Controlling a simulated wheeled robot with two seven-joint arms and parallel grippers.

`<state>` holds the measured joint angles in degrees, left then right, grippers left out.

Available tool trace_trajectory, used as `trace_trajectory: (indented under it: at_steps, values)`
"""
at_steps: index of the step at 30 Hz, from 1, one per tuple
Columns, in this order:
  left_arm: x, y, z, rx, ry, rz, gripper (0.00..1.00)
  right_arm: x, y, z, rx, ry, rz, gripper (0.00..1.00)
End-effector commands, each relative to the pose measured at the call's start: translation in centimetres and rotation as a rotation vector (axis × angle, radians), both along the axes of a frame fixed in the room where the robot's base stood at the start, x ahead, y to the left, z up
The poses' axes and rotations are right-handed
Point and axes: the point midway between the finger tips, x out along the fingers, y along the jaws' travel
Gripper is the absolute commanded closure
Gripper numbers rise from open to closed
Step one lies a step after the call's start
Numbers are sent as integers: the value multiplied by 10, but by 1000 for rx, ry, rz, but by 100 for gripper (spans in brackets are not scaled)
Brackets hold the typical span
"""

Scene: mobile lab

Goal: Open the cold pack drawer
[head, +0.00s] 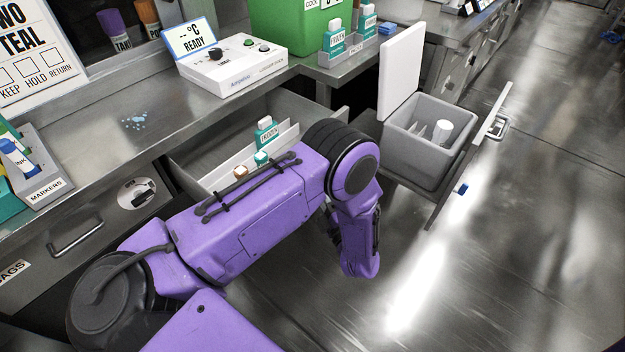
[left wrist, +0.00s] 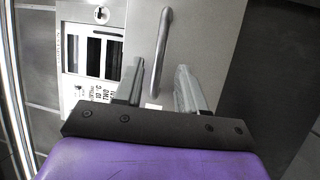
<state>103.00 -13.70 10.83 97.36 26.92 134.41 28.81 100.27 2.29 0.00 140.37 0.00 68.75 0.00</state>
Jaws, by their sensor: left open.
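A drawer (head: 200,161) under the counter stands pulled out in the head view. It holds white-and-teal packs (head: 266,132) marked FROZEN beside a pale divider. Its front is hidden behind my purple left arm. In the left wrist view my left gripper (left wrist: 161,64) is open, with one finger on each side of a metal bar handle (left wrist: 164,35) on a grey front (left wrist: 205,35). I cannot tell if the fingers touch the handle. The left gripper is hidden in the head view. My right gripper is in neither view.
A grey cooler box (head: 401,153) with its white lid up sits in another open drawer at the right. A closed drawer with a handle (head: 76,236) is at the left. A white READY device (head: 232,68) stands on the counter. Floor at the right is clear.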

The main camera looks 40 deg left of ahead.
Motion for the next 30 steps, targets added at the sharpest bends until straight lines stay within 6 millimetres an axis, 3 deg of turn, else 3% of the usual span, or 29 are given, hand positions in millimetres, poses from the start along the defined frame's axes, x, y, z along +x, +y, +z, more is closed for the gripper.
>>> trace_trajectory:
  at_steps: [3, 7, 24, 27, 29, 30]
  values:
    - [-11, -22, -6, 0, 1, -3, 60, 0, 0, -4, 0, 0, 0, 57]
    - [-18, -35, -8, 0, 0, 0, 60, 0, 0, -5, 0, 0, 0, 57]
    - [-20, -38, -8, 4, 9, 2, 60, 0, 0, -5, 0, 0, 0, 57]
    - [-6, -45, -18, 25, 144, -81, 60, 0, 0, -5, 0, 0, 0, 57]
    - [2, -51, -36, 78, 346, -215, 60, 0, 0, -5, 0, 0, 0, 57]
    - [2, -51, -53, 132, 530, -326, 60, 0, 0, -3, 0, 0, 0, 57]
